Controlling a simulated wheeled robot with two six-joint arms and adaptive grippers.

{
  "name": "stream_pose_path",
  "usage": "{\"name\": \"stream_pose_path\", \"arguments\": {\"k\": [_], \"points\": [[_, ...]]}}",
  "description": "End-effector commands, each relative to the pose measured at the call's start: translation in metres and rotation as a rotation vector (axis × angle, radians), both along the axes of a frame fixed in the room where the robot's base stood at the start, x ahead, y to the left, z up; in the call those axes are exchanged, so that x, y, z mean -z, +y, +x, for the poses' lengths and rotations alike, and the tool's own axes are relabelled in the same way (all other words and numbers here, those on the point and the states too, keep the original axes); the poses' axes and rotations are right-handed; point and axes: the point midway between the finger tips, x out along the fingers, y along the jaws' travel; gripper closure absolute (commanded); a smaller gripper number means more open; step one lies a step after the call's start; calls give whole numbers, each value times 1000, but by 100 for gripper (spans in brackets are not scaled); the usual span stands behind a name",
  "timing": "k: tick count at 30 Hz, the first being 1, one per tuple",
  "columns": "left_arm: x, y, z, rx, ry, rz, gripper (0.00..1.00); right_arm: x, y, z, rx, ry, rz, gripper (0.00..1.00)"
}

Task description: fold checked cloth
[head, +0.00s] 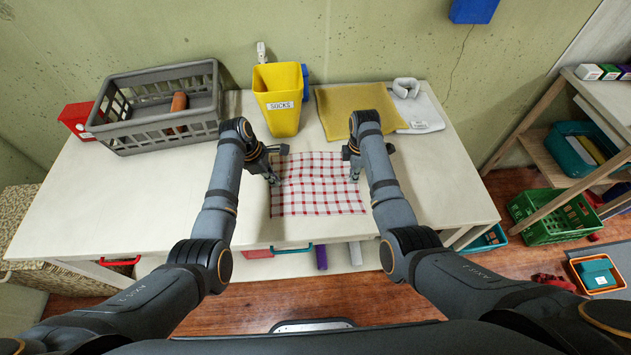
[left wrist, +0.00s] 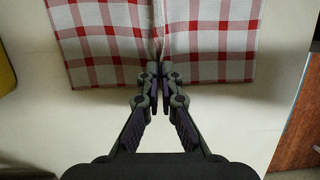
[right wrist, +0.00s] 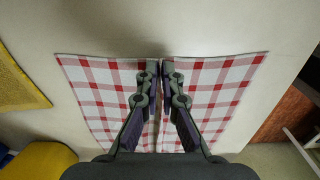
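The red-and-white checked cloth (head: 316,186) lies spread out on the white table, with small ripples on its upper surface. My left gripper (head: 275,180) is at the middle of its left edge. In the left wrist view (left wrist: 160,78) its fingers are closed together and the cloth (left wrist: 220,45) puckers into a crease between them. My right gripper (head: 356,178) is at the middle of the right edge. In the right wrist view (right wrist: 160,70) its fingers are closed together, with a crease running through the cloth (right wrist: 215,85) from them. The grippers hide small parts of both edges.
A grey basket (head: 150,140) with a brown object inside stands at the back left. A yellow bin (head: 280,115) labelled SOCKS stands behind the cloth. A folded yellow cloth (head: 340,100) and a white scale-like item (head: 427,112) lie at the back right.

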Motion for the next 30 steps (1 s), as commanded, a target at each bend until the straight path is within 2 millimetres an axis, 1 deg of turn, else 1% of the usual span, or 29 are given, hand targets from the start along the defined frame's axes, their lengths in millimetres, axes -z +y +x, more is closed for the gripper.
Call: {"name": "stream_pose_path", "arguments": {"k": [2, 11, 14, 17, 25, 27, 30], "points": [[3, 1, -2, 0, 6, 2, 100, 4, 0, -3, 0, 8, 0, 100], [3, 1, -2, 0, 6, 2, 100, 4, 0, -3, 0, 8, 0, 100], [0, 1, -2, 0, 6, 2, 100, 1, 0, -3, 0, 8, 0, 100], [-8, 1, -2, 1, 5, 2, 100, -8, 0, -2, 0, 7, 0, 100], [-40, 0, -1, 0, 2, 1, 100, -40, 0, -1, 0, 4, 0, 100], [-45, 0, -1, 0, 2, 1, 100, -44, 0, -1, 0, 3, 0, 100], [-46, 0, -1, 0, 2, 0, 100, -45, 0, -1, 0, 3, 0, 100]]}}
